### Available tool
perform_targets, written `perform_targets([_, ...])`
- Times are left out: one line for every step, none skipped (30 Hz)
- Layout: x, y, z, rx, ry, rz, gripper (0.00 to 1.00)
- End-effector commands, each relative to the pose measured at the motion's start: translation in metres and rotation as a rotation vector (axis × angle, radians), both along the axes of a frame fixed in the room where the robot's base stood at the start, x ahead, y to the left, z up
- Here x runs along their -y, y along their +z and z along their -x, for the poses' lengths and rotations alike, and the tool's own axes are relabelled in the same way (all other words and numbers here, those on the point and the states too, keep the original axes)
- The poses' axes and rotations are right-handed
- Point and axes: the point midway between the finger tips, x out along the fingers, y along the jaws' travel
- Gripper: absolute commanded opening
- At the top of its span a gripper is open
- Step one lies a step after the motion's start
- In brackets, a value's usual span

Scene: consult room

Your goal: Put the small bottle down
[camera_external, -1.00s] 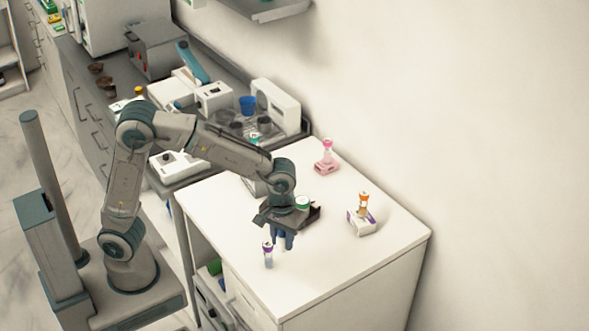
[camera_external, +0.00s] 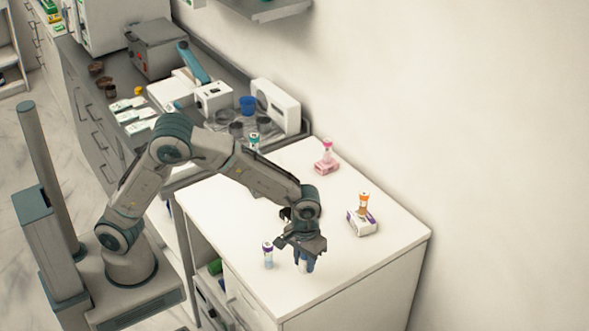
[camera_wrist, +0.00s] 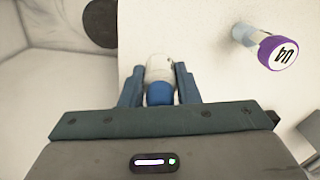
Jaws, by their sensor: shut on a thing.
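My gripper (camera_external: 304,262) is over the front part of the white counter top (camera_external: 240,215), its fingers pointing down. In the wrist view my gripper (camera_wrist: 159,88) is shut on a small bottle (camera_wrist: 159,68) with a white body and a blue part toward me. In the external view the small bottle (camera_external: 302,267) shows only partly between the fingers, low near the counter; I cannot tell whether it touches. A purple-capped vial (camera_external: 268,256) stands upright just left of my gripper; it also shows at the upper right in the wrist view (camera_wrist: 277,50).
An orange-capped bottle (camera_external: 363,203) stands on a small white box (camera_external: 361,224) to the right. A pink-capped bottle (camera_external: 327,147) stands on a pink box (camera_external: 327,167) farther back. The counter's front right is clear. A grey bench with equipment (camera_external: 279,105) lies behind left.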

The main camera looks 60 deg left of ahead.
Motion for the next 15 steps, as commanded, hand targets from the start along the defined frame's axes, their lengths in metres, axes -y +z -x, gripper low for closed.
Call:
perform_targets([-0.003, -0.003, -0.006, -0.001, 0.001, -0.001, 0.07])
perform_targets([-0.004, -0.005, -0.009, -0.001, 0.002, -0.001, 0.07])
perform_targets([-0.006, -0.007, -0.012, -0.001, 0.002, 0.0, 0.07])
perform_targets([-0.006, -0.008, -0.013, -0.001, 0.001, 0.001, 0.07])
perform_targets([-0.006, -0.009, -0.014, 0.0, 0.0, 0.001, 0.07])
perform_targets([-0.007, -0.012, -0.015, -0.001, -0.001, 0.0, 0.07])
perform_targets([-0.007, -0.015, -0.014, -0.002, -0.001, -0.001, 0.07])
perform_targets([-0.007, -0.019, -0.014, -0.003, -0.001, -0.001, 0.07])
perform_targets([-0.007, -0.026, -0.014, -0.003, -0.001, -0.002, 0.07])
perform_targets([-0.008, -0.031, -0.014, -0.004, 0.0, -0.003, 0.07])
perform_targets([-0.007, -0.035, -0.014, -0.004, 0.0, -0.002, 0.07])
perform_targets([-0.007, -0.04, -0.014, -0.002, -0.001, -0.001, 0.07])
perform_targets([-0.007, -0.043, -0.014, -0.002, -0.001, -0.001, 0.07])
perform_targets([-0.007, -0.046, -0.014, -0.001, -0.001, -0.001, 0.07])
perform_targets([-0.007, -0.048, -0.014, 0.0, -0.001, 0.0, 0.07])
